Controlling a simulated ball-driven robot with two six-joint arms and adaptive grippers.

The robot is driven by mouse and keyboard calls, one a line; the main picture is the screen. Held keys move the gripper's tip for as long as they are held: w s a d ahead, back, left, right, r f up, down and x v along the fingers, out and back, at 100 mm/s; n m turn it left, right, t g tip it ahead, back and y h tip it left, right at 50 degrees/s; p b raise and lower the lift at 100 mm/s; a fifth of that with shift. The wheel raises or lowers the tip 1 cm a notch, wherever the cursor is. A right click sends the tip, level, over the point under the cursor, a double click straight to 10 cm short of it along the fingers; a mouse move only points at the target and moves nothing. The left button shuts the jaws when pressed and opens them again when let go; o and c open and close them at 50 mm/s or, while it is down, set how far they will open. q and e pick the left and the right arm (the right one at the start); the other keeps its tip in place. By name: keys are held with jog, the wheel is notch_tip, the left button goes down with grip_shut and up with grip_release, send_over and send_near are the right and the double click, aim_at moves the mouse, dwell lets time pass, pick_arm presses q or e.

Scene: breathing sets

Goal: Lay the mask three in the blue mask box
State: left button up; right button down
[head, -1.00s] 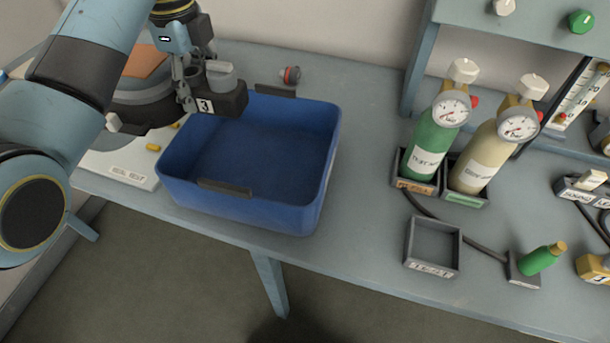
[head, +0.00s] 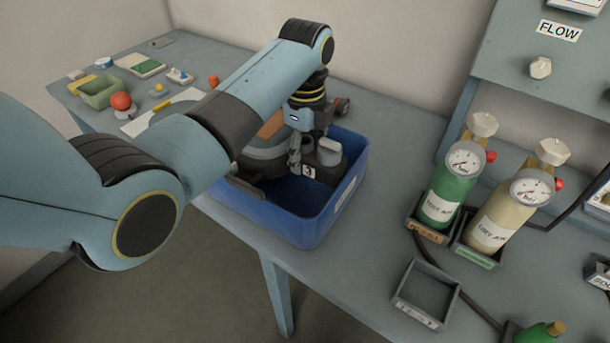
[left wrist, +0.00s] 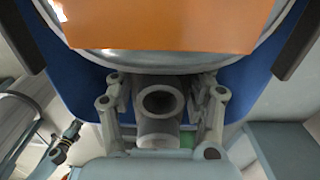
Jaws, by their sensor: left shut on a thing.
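Mask three has a grey rounded body, an orange panel (head: 271,125) and a dark block labelled 3 (head: 309,171). It is over or inside the blue mask box (head: 290,228), with the dark block below the rim level; whether it touches the floor is hidden. My left gripper (head: 297,150) is shut on the mask's port. In the left wrist view, the grey port (left wrist: 160,105) sits between my fingers, the orange panel (left wrist: 165,25) fills the top, and the blue box (left wrist: 75,90) shows behind. My arm hides the box's left part. My right gripper is out of view.
A green cylinder (head: 438,205) and a beige cylinder (head: 496,220) with gauges stand right of the box. An empty grey holder (head: 425,293) is in front. A small dark and red thing (head: 341,105) lies behind the box. Small items, including a green bin (head: 99,92), stand far left.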

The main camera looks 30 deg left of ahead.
pick_arm(q)
notch_tip(320, 180, down, 3)
jog(key=shift+r, duration=0.1)
notch_tip(320, 180, down, 4)
jog(key=shift+r, duration=0.1)
jog(key=shift+a, duration=0.1)
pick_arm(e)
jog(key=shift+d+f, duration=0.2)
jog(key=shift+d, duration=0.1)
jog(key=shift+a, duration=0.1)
pick_arm(q)
jog(key=o, duration=1.6)
jog(key=shift+f+b, duration=0.2)
jog(key=shift+b, duration=0.1)
jog(key=shift+c, duration=0.2)
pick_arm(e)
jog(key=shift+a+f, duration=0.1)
pick_arm(q)
notch_tip(320, 180, up, 12)
jog(key=shift+r+p, duration=0.15)
jog(key=shift+p, duration=0.15)
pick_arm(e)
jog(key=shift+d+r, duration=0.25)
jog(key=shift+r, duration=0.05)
pick_arm(q)
jog(key=shift+s, duration=0.1)
